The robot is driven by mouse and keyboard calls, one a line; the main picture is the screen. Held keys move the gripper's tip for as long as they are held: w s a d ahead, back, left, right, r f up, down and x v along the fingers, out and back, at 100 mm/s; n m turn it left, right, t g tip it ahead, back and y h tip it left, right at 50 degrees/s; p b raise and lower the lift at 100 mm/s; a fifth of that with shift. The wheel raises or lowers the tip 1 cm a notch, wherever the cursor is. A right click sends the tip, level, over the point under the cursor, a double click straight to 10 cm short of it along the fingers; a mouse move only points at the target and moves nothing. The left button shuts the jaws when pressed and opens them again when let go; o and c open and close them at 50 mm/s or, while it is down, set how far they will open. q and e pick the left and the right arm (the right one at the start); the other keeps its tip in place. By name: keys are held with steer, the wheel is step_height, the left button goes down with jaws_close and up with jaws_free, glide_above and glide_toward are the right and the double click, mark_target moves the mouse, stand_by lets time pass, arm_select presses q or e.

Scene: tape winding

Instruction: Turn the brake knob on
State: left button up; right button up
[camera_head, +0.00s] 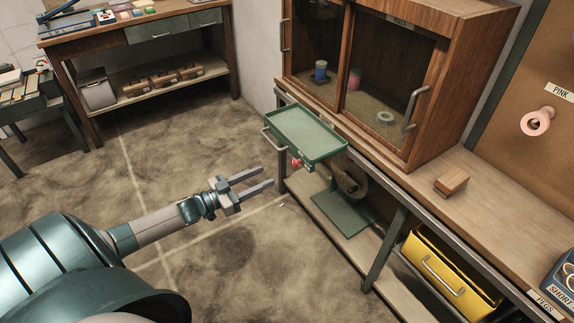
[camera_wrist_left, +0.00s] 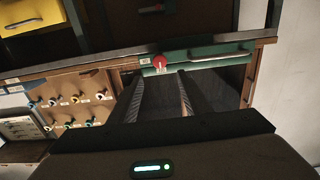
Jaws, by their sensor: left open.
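The red brake knob (camera_head: 295,163) shows just below the front edge of the green tray (camera_head: 308,132). In the left wrist view the red knob (camera_wrist_left: 160,61) sits on a green strip, with a small pale piece beside it. My left gripper (camera_head: 266,178) is open and empty, its fingers pointing right towards the knob. In the wrist view the knob lies just past the fingertips, roughly between their lines, and appears apart from them. I cannot tell which way the knob is turned. My right gripper is in neither view.
A wooden glass-fronted cabinet (camera_head: 380,70) stands on the bench behind the tray. A reel (camera_head: 350,180) and a green plate (camera_head: 341,212) are below. A yellow bin (camera_head: 450,275) sits under the bench at right. The floor around my left arm is clear.

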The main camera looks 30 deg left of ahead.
mark_target(293, 163)
arm_select(q)
steer(key=p+x, duration=0.1)
steer(key=x, duration=0.8)
steer(key=shift+w+d, duration=0.1)
steer(key=shift+w, duration=0.05)
steer(key=shift+w+d, duration=0.1)
steer(key=shift+w, duration=0.2)
steer(key=shift+w+d, duration=0.1)
steer(key=shift+w, duration=0.1)
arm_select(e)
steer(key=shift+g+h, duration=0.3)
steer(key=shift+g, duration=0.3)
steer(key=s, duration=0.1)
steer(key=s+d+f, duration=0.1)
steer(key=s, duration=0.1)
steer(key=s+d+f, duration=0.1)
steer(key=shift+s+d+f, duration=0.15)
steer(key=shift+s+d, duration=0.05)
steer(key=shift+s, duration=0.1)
arm_select(q)
steer(key=c, duration=1)
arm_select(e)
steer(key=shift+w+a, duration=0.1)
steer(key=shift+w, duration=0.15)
